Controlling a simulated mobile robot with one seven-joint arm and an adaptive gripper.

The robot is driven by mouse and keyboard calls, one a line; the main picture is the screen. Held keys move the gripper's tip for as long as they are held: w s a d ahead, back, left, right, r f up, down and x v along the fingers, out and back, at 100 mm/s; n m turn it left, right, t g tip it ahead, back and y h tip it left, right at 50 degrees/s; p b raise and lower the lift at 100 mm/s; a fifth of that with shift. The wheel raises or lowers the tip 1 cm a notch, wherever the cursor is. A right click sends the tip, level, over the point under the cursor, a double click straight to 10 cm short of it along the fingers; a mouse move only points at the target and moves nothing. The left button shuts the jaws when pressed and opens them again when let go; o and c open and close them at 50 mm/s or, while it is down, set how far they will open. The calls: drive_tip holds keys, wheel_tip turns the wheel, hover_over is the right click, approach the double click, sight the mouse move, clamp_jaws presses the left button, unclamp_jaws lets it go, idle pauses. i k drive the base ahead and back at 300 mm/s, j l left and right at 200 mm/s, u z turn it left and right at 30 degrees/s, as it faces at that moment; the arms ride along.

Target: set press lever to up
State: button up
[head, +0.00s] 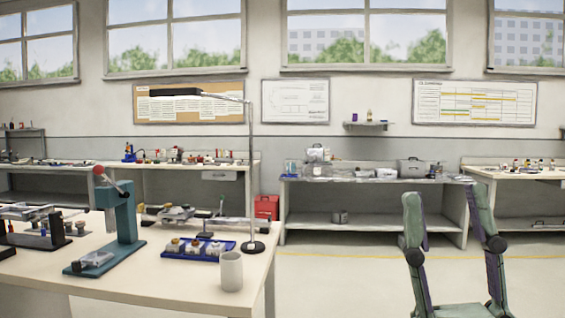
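A teal bench press (122,212) stands upright on the near-left workbench, on a flat teal base with a small light block on it. Its lever (112,181) has a red ball knob (98,169). The lever slants from the press head up to the left, with the knob near the level of the press top. My gripper (446,192) is at the lower right, close to the camera, with two green fingers pointing up. The fingers are wide apart with nothing between them. It is well to the right of the press and apart from it.
The workbench (150,292) holds a blue tray (197,257) of small parts, a pale cup (231,271), a lamp (250,170) and, left of the press, a dark fixture (40,240). A red box (266,207) stands behind. Floor between bench and gripper is clear.

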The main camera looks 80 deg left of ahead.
sight(98, 170)
drive_tip(key=u, duration=3.65)
drive_tip(key=i+l+z, duration=0.15)
drive_tip(key=i+z, duration=0.15)
drive_tip(key=z, duration=0.15)
drive_tip(key=i+l+z, duration=0.1)
drive_tip(key=i+z, duration=0.3)
drive_tip(key=k, duration=0.1)
